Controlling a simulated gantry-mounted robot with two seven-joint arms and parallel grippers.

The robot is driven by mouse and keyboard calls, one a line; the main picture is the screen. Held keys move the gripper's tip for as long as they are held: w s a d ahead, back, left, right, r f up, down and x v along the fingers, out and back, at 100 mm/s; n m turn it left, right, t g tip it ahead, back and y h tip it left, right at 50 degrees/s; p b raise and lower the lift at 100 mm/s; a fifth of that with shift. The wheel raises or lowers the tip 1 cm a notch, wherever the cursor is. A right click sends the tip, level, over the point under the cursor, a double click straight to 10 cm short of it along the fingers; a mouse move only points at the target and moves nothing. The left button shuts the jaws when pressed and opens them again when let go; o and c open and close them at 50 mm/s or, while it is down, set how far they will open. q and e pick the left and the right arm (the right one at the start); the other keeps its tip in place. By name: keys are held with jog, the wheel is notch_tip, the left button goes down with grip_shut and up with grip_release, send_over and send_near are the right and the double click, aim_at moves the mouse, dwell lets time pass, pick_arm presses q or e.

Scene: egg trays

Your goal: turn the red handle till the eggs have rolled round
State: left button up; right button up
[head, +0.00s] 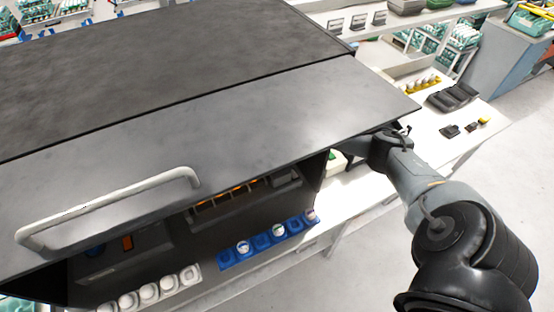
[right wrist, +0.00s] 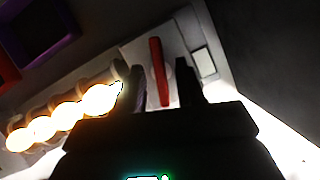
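The red handle (right wrist: 159,72) is a narrow upright bar on a pale panel in the right wrist view. My right gripper (right wrist: 163,80) is dark, with its two fingers apart and the handle showing between them. Gaps show beside the bar, and I cannot tell how deep it sits between the fingers. A row of several brightly lit eggs (right wrist: 68,115) lies to the left of the handle. In the head view my right arm reaches in from the right under the dark hood, which hides the gripper and handle. My left gripper is in neither view.
The grey hood (head: 270,120) with a pale bar handle (head: 110,205) covers much of the head view. Below it are a blue tray (head: 262,243) with a few eggs and a row of several white eggs (head: 150,292). A white bench (head: 440,145) holds small items at right.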

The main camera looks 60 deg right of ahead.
grip_shut()
